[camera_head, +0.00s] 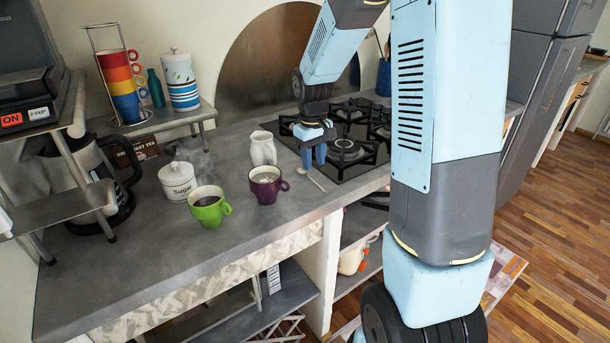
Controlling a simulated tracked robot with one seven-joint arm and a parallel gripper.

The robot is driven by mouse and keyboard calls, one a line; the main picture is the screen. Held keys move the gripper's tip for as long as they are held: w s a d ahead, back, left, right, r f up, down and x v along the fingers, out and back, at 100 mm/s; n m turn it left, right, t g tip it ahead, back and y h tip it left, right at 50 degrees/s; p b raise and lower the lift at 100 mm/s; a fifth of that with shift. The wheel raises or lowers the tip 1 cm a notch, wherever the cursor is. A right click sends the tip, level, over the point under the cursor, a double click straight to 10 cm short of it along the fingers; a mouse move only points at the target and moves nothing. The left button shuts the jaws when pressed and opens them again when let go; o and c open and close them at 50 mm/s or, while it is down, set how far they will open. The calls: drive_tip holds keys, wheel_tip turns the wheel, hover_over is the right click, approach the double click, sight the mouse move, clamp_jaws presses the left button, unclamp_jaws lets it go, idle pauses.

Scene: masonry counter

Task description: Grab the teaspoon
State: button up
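The teaspoon (313,181) is a small light-coloured spoon lying on the grey counter, between the purple cup and the stove. My gripper (314,163) points down just above the spoon's far end, with its blue fingers close to the counter. A narrow gap shows between the two fingers, and nothing is visible in it. I cannot tell whether the fingers touch the spoon.
A purple cup (266,187), a green cup (208,207), a white creamer (263,149) and a sugar jar (177,181) stand left of my gripper. The gas stove (345,150) lies to its right. The counter's front (120,270) is clear.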

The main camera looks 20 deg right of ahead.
sight(314, 181)
drive_tip(key=shift+d+f, duration=0.1)
drive_tip(key=shift+f, duration=2.75)
drive_tip(key=shift+c, duration=0.5)
clamp_jaws()
